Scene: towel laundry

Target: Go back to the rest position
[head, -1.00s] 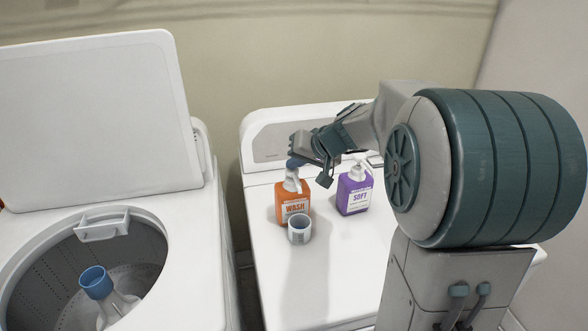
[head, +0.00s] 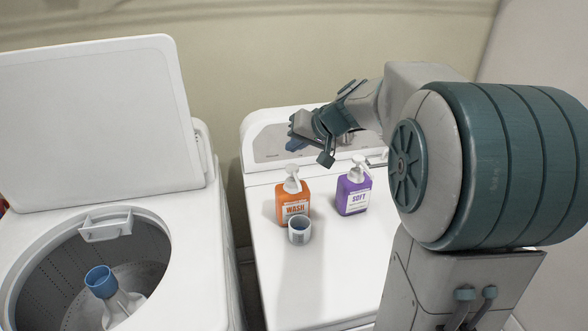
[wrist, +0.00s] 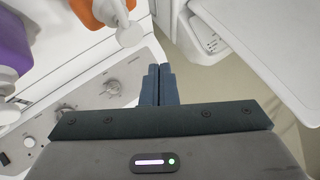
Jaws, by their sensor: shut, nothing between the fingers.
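My gripper (head: 294,143) is shut and empty, held in the air above the back of the right-hand machine, near its control panel. In the wrist view its two fingers (wrist: 158,84) are pressed together. The orange WASH pump bottle (head: 293,200) stands upright on the machine's top, below and in front of my gripper, apart from it. The purple SOFT pump bottle (head: 353,190) stands upright to its right.
The right-hand machine (head: 330,285) has a mostly clear white top. The left-hand washer (head: 190,260) has its lid (head: 95,120) raised and its drum open, with a blue-capped agitator (head: 101,280) inside. A narrow gap separates the machines. A beige wall (head: 290,60) stands behind.

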